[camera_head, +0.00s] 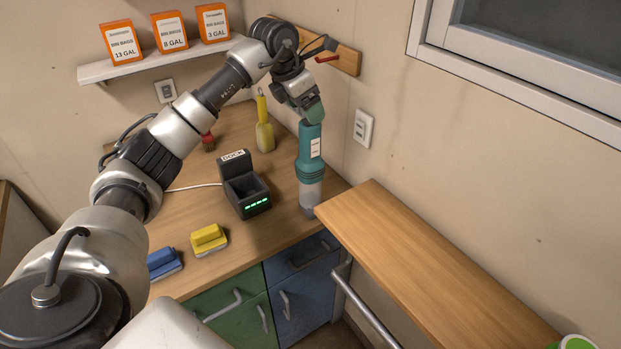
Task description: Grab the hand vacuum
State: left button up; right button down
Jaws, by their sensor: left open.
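The hand vacuum (311,148) is a teal cylinder with a white label and a clear lower end. It is upright at the right side of the wooden counter, its lower end at or just above the surface. My left gripper (304,100) comes down over its top end and is open. The top of the vacuum is partly hidden by the gripper, and I cannot tell whether the fingers touch it. My right gripper is not in view.
A black dock (240,188) with green lights stands left of the vacuum, its slot empty. A wooden ledge (420,260) runs along the right.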

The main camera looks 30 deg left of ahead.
aim_at(313, 129)
pick_arm(q)
jog(key=shift+w+d+f, duration=0.15)
jog(key=shift+w+f, duration=0.05)
jog(key=shift+f, duration=0.45)
jog(key=x, duration=0.1)
jog(key=p+x, duration=0.1)
jog(key=x, duration=0.1)
jog(key=p+x, duration=0.1)
jog(key=shift+s+f, duration=0.3)
jog(key=shift+s, duration=0.05)
jog(key=shift+w+d+f+p, duration=0.1)
jog(key=shift+w+f+p, duration=0.05)
jog(key=shift+f+p, duration=0.2)
jog(key=shift+c, duration=0.3)
grip_shut()
jog(key=shift+r, duration=0.15)
